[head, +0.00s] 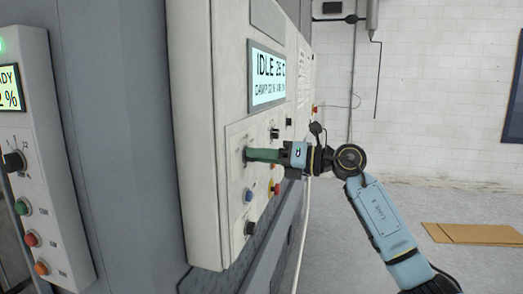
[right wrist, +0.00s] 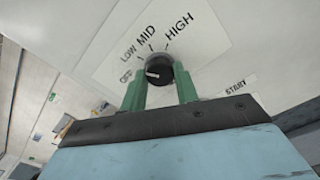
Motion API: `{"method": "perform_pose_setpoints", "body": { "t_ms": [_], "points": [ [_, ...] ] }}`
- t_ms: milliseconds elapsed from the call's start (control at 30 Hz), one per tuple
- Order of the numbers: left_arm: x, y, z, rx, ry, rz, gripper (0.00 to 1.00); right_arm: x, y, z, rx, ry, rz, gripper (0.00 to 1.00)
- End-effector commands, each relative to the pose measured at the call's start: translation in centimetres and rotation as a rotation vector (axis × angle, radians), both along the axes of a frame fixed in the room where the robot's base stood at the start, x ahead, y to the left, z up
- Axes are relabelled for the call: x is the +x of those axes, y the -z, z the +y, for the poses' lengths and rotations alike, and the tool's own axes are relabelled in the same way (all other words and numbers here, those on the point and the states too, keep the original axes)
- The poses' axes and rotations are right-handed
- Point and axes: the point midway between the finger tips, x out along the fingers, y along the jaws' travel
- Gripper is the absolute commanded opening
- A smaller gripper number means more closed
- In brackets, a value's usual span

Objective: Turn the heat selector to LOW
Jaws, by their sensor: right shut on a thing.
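The heat selector (right wrist: 158,68) is a dark round knob with a white pointer mark, on a pale label plate printed OFF, LOW, MID and HIGH. In the right wrist view the pointer mark lies to the left, toward OFF. My right gripper (right wrist: 160,74) has its two green fingers on either side of the knob and is shut on it. In the head view my right gripper (head: 250,155) reaches the control panel from the right, and its green fingers hide the knob. My left gripper is not in view.
The panel (head: 195,130) carries a lit display (head: 267,76) reading IDLE. A blue button (head: 249,196), a red-and-yellow button (head: 274,188) and several dark knobs surround my gripper. A START label (right wrist: 241,86) is at right. Brown sheets (head: 470,233) lie on open floor.

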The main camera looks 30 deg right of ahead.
Motion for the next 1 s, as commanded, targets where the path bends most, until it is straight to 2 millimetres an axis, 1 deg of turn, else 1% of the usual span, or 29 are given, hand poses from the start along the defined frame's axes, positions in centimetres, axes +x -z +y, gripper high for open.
{"method": "perform_pose_setpoints", "body": {
  "t_ms": [33,300,533,933,967,1000],
  "points": [
    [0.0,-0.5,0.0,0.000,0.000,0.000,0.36,0.0,-0.2,0.0,0.023,0.001,0.023,0.07],
    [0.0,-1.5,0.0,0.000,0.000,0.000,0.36,0.0,-0.1,0.0,0.126,0.001,0.109,0.07],
    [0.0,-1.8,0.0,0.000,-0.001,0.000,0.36,0.0,0.0,0.0,0.162,0.001,0.137,0.07],
    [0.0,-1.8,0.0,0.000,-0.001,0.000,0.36,0.0,0.0,0.0,0.167,0.001,0.141,0.07],
    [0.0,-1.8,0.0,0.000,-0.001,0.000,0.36,0.0,0.0,0.0,0.167,0.000,0.140,0.33],
    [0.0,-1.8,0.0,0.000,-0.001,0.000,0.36,0.0,0.0,0.0,0.167,0.001,0.141,0.38]
  ]
}}
